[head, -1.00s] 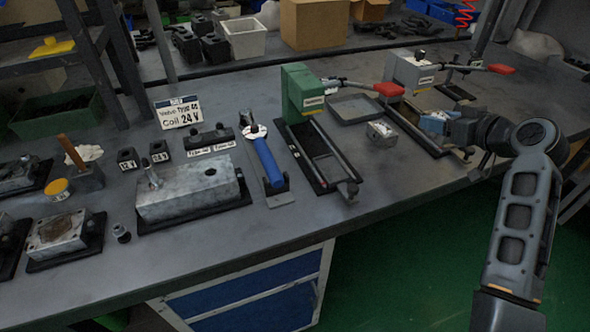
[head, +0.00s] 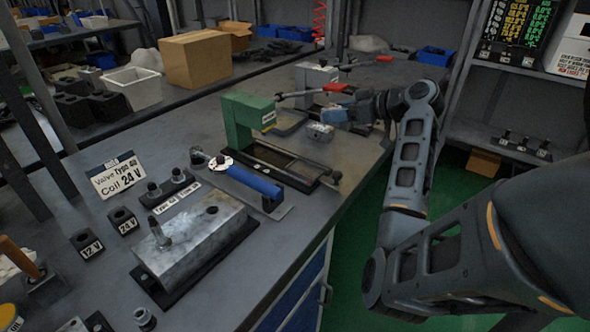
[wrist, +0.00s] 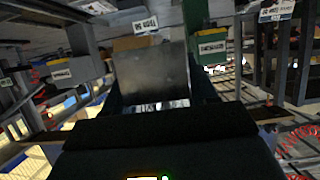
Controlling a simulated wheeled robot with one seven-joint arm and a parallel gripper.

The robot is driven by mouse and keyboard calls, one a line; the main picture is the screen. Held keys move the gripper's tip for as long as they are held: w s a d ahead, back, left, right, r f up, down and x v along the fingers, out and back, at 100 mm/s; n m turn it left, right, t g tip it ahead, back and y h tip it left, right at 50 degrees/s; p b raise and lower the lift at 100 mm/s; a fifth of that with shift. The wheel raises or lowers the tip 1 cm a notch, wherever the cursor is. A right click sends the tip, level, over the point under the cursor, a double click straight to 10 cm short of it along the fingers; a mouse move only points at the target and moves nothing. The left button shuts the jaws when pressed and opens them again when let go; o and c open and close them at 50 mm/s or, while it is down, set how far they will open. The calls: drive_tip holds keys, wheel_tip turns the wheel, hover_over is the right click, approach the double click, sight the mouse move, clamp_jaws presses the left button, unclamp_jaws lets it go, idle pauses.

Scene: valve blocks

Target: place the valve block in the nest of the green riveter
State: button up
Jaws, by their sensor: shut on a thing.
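The green riveter (head: 240,118) stands on the bench in the middle of the head view. Its dark base (head: 275,165) extends toward the front edge, and its lever ends in a red handle (head: 335,88). My gripper (head: 345,112) is to the right of it, above the bench, shut on the valve block (head: 333,114). The block looks bluish in the head view. In the wrist view the held block (wrist: 152,75) shows as a grey face between the fingers. It is apart from the riveter. The inside of the riveter's nest is not clear.
A loose metal block (head: 320,132) lies on the bench just below my gripper. A grey riveter (head: 315,76) with a red-handled lever stands behind.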

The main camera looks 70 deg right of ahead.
hover_over(305, 170)
wheel_tip(305, 170, down, 6)
drive_tip(key=shift+s+f, duration=0.1)
drive_tip(key=shift+f, duration=2)
drive_tip(key=shift+f, duration=0.2)
drive_tip(key=o, duration=1.4)
drive_tip(key=shift+r+p, duration=0.2)
drive_tip(key=shift+p, duration=0.1)
drive_tip(key=v, duration=1.2)
